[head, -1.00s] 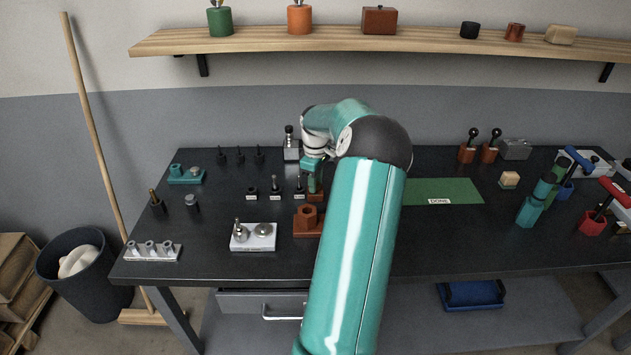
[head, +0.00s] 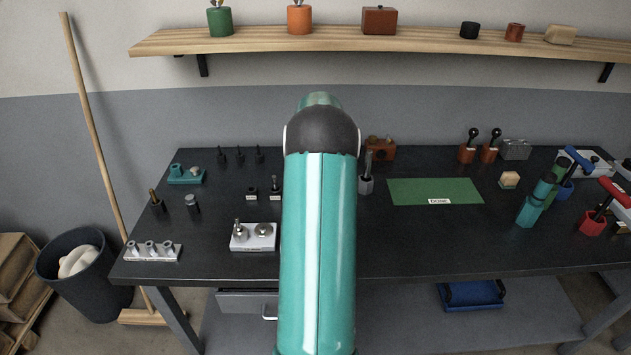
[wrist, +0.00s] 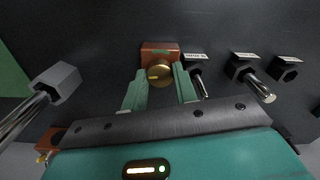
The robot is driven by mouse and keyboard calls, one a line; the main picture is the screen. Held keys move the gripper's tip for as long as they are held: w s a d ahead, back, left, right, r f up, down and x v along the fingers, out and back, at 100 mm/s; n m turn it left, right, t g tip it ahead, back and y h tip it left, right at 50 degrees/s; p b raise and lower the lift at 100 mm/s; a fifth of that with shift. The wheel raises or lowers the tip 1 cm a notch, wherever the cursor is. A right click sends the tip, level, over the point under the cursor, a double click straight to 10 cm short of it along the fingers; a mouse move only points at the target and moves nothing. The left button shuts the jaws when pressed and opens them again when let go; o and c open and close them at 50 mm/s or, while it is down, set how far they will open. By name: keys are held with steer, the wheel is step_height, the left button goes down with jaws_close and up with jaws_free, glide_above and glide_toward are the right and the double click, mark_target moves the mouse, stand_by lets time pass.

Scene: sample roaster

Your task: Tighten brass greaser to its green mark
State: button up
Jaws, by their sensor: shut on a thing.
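The brass greaser (wrist: 160,74) shows in the wrist view as a round brass knob with a thin dark line on its face. It sits at the front of a red-brown block (wrist: 147,50). A small green patch (wrist: 160,52) shows on the block just above the knob; I cannot tell whether the line meets it. My gripper (wrist: 159,82) has one green finger on each side of the knob and is shut on it. In the head view my own arm hides the greaser and gripper.
In the wrist view a grey hex holder with a metal rod (wrist: 56,82) stands left, and black holders (wrist: 242,66) with labels stand right. In the head view a white tray (head: 240,245) is left of my arm. A green mat (head: 410,192) is clear at right.

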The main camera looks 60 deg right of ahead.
steer(key=m, duration=0.4)
steer(key=shift+m, duration=0.3)
steer(key=m, duration=0.4)
steer(key=shift+m, duration=0.3)
steer(key=m, duration=0.4)
steer(key=shift+m, duration=2.6)
steer(key=o, duration=1)
steer(key=shift+c, duration=0.2)
